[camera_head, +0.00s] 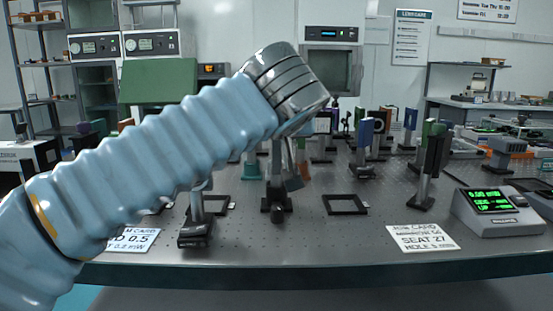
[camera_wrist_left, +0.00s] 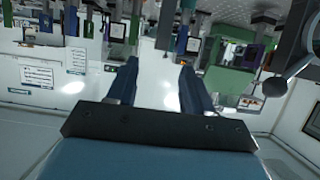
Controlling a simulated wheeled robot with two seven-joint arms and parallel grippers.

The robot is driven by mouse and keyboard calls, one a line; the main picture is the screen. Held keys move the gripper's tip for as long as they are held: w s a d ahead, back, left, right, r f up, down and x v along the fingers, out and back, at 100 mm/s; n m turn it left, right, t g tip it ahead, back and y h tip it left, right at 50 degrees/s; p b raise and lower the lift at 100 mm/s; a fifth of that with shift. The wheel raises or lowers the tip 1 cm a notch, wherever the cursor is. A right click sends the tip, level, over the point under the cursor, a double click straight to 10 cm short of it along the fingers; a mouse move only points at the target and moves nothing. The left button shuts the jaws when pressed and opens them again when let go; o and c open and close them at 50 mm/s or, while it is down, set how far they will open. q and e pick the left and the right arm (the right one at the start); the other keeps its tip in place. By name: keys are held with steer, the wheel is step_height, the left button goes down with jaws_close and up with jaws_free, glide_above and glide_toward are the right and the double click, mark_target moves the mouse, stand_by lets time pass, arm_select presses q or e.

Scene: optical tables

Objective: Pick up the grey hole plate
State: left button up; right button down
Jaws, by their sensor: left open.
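I cannot pick out the grey hole plate with certainty in either view. In the head view my left arm crosses from the left, and its metal wrist hides part of the table's middle. A post mount (camera_head: 277,190) stands below that wrist, its upper part hidden. Another post mount (camera_head: 196,220) stands to its left, partly behind the arm. A dark upright plate on a post (camera_head: 432,160) stands at the right. In the left wrist view my left gripper (camera_wrist_left: 157,66) is open, with nothing visible between its two fingers. My right gripper is not in view.
A printed card (camera_head: 422,238) and a meter with a green display (camera_head: 497,210) are at the right. Several mounted optics stand behind.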

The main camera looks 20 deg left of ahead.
arm_select(q)
glide_above(277, 170)
steer(key=s, duration=0.2)
step_height(277, 170, down, 2)
steer(key=p+x, duration=0.1)
steer(key=x, duration=0.1)
steer(key=p+x, duration=0.1)
steer(key=x, duration=0.1)
steer(key=shift+w+d, duration=0.1)
steer(key=shift+w, duration=0.3)
steer(key=shift+w+f, duration=0.25)
steer(key=shift+w, duration=0.1)
steer(key=shift+c, duration=0.3)
jaws_close()
